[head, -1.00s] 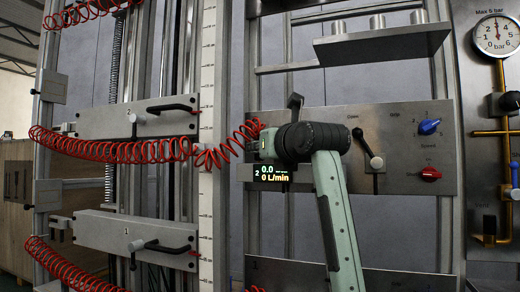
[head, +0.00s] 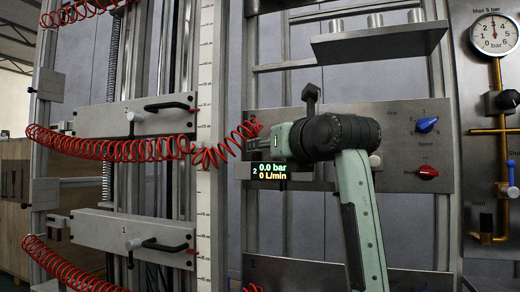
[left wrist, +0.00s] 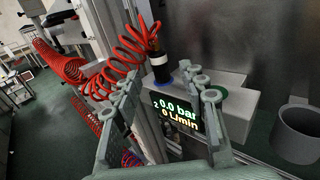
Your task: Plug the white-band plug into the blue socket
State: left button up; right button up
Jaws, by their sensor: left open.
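The white-band plug (left wrist: 158,61) is black with a pale band, and a red coiled hose runs from its top. It shows in the left wrist view, upright at the blue ring of the blue socket (left wrist: 163,82). I cannot tell whether it is fully seated. My left gripper (left wrist: 167,84) is open; its two fingers frame the plug in the picture, with no clear contact. In the head view my left arm's wrist covers the plug and socket.
A display (head: 269,172) reads 0.0 bar and 0 L/min. Red coiled hoses (head: 110,150) hang at left. A panel with a blue knob (head: 427,125) and red knob (head: 428,172) stands at right.

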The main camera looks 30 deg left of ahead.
pick_arm(q)
jog(key=v, duration=0.6)
jog(key=shift+s, duration=0.1)
